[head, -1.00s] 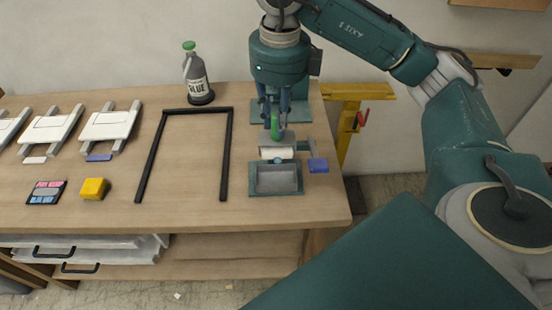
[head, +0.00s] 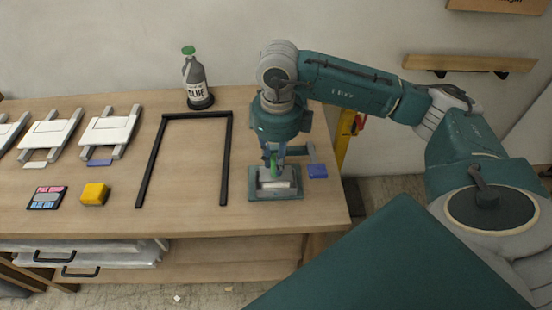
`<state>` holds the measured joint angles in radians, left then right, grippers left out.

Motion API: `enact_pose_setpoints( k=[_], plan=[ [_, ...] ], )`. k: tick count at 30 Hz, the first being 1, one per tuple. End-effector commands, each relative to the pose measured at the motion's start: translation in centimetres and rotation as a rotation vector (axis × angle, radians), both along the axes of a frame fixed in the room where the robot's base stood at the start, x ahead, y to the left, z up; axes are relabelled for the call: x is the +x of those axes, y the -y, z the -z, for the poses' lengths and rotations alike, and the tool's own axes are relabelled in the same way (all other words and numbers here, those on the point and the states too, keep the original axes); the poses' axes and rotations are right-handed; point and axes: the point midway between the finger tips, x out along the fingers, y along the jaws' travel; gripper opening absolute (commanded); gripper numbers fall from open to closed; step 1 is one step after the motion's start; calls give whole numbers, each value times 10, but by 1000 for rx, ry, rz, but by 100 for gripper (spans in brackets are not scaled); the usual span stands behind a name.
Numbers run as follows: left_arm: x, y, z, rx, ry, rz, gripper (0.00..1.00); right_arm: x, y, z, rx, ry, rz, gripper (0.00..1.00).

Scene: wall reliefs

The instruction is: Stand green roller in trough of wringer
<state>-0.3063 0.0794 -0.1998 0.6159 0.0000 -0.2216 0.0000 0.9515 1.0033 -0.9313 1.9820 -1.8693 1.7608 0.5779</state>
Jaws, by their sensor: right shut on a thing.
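The green roller has a green handle (head: 273,165) and a pale roller head (head: 277,186). My right gripper (head: 271,158) is shut on the green handle, pointing down. The head is over or in the grey trough of the teal wringer tray (head: 254,194) near the right end of the bench. I cannot tell whether it touches the trough floor. My gripper and wrist hide the tray's far side. My left gripper is not in view.
A blue block (head: 317,171) lies just right of the tray, near a grey bar. A black frame (head: 226,165) lies to the left. A glue bottle (head: 195,80), a yellow block (head: 94,194) and white boards (head: 108,131) are further left. The bench's front right corner is clear.

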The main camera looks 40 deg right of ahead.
Motion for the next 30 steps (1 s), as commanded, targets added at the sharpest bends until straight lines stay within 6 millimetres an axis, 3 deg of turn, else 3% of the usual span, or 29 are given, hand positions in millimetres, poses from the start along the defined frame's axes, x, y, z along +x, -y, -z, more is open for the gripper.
enact_pose_setpoints(
  k=[6,7,10,22,23,30],
  plan=[
    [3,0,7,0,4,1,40,0,0,6,0,1,0,0],
    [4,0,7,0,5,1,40,0,0,6,0,0,0,22],
    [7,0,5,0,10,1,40,0,0,5,1,-1,0,39],
    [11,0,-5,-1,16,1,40,0,0,-5,0,1,0,39],
    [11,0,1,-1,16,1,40,1,0,-6,1,3,0,39],
    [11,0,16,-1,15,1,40,0,-2,-55,1,9,-2,39]
  ],
)
